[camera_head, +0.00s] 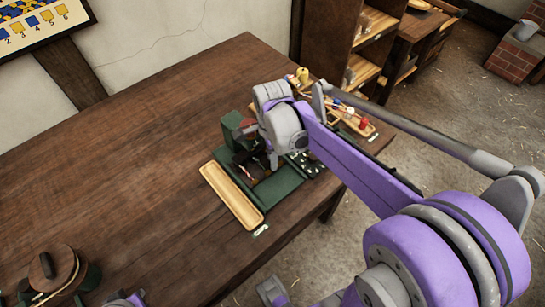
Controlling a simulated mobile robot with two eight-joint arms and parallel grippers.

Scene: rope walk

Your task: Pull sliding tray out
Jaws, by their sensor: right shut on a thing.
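A dark green box (279,190) sits near the right edge of the wooden table, with small pale and dark items in its open compartments. The sliding tray appears to be part of it, but my arm hides where one part meets the other. My right gripper (272,161) reaches down over the box and is shut on what seems to be the sliding tray; its fingertips and the grasp are mostly hidden. A long pale wooden tray (231,196) lies along the box's left side, apart from the gripper.
A wooden tray with coloured items (355,119) lies behind my right forearm. A round dark wooden item with cord (53,269) stands at the lower left. The table (130,150) is clear between. A shelf (350,40) stands behind.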

